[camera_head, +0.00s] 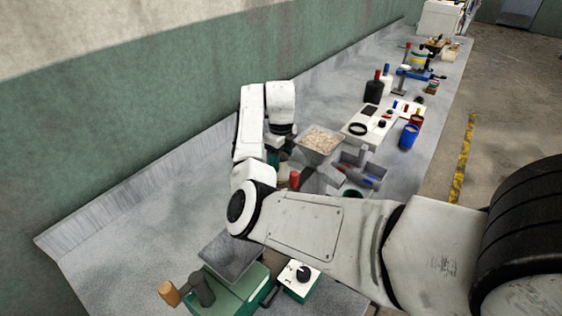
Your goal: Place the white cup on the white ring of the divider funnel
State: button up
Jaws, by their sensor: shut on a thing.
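My white arm crosses the front of the view and bends down at its far end, over the bench. My gripper (275,150) is small and dark there, mostly behind my arm. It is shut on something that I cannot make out. I cannot pick out the white cup or the white ring. A grey square hopper (340,146) full of pale grain stands just right of my gripper. Grey sloped trays or chutes (350,172) lie below and right of it. I cannot tell which of these parts belongs to the divider funnel.
A green machine with a grey pan (232,256) and a wooden knob stands in front, with a small dial box (299,280) beside it. A red-topped item (294,179) is near my arm. The left bench is clear.

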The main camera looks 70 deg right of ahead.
jog(key=shift+f, duration=0.85)
jog(key=shift+f, duration=0.2)
jog(key=o, duration=1.3)
jog(key=shift+r, duration=0.1)
jog(key=shift+o, duration=0.2)
notch_tip(320, 180, up, 12)
jog(key=b, duration=0.2)
jog(key=shift+r, duration=0.15)
